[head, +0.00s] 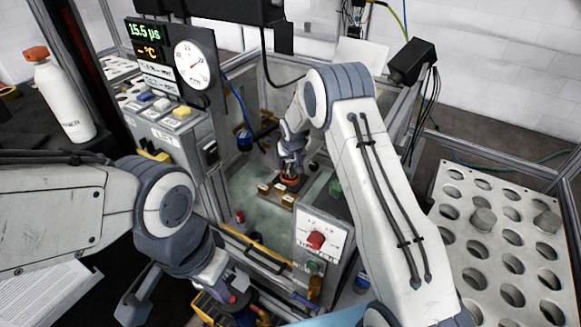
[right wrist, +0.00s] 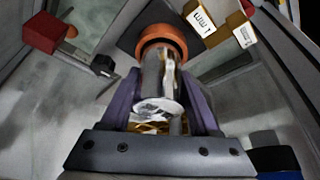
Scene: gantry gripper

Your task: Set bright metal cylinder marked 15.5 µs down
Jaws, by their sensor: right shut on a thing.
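A bright, shiny metal cylinder (right wrist: 160,78) stands between the fingers of my right gripper (right wrist: 158,108) in the right wrist view, and the gripper is shut on it. Its far end meets an orange ring (right wrist: 163,42); I cannot tell whether it sits inside the ring or just against it. No marking on the cylinder is readable. In the head view my right gripper (head: 290,163) reaches down into the grey tank, just above the orange ring (head: 290,180), and hides the cylinder. My left gripper (head: 205,288) is at the lower left, outside the tank, its fingers unclear.
A panel with a green "15.5 µs" readout (head: 146,30) and a round dial (head: 191,65) stands left of the tank. Tan labelled blocks (head: 275,192) lie near the ring. A red knob (head: 316,240) is in front. A white perforated rack (head: 500,235) stands right.

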